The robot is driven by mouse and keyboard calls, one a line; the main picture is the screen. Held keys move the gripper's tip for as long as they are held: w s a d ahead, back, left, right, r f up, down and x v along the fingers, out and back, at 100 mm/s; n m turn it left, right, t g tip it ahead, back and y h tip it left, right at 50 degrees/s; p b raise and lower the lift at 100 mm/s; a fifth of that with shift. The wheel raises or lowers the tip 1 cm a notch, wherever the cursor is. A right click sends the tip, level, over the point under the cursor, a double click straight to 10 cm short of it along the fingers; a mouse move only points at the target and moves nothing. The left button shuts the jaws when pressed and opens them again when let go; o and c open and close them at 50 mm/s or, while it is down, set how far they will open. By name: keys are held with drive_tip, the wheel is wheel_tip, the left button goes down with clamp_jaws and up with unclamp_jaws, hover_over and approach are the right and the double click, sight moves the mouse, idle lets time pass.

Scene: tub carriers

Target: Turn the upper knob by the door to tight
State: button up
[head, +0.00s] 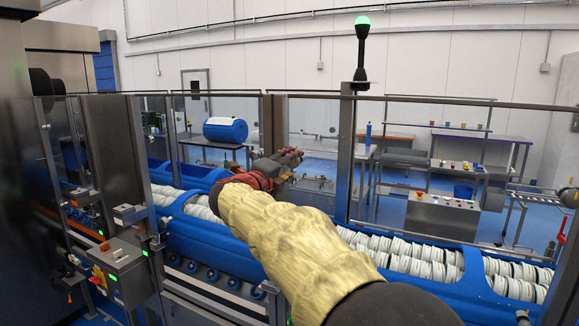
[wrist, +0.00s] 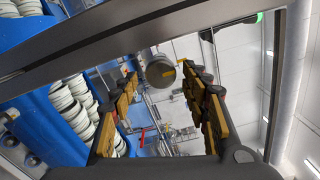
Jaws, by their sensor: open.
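A round dark grey knob (wrist: 160,72) with a small yellow mark shows in the wrist view, between the fingertips in the picture. My gripper (wrist: 160,78) is open, with one yellow-and-black finger on either side of the knob's outline. I see no contact, and the gap in depth is hard to judge. In the head view my gripper (head: 290,158) is reached out ahead, at the end of my yellow-sleeved arm, near the glazed guard. The knob is not distinguishable there. I cannot read its setting.
Glazed guard panels and metal posts (head: 345,150) stand close around my arm. A blue conveyor (head: 212,238) carrying white tubs runs beneath it. Control boxes (head: 120,262) stand at the left. A grey frame bar (wrist: 120,30) crosses the top of the wrist view.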

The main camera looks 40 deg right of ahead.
drive_tip(key=shift+a, duration=0.1)
drive_tip(key=v, duration=1.1)
drive_tip(key=shift+s+a, duration=0.2)
drive_tip(key=shift+a, duration=0.15)
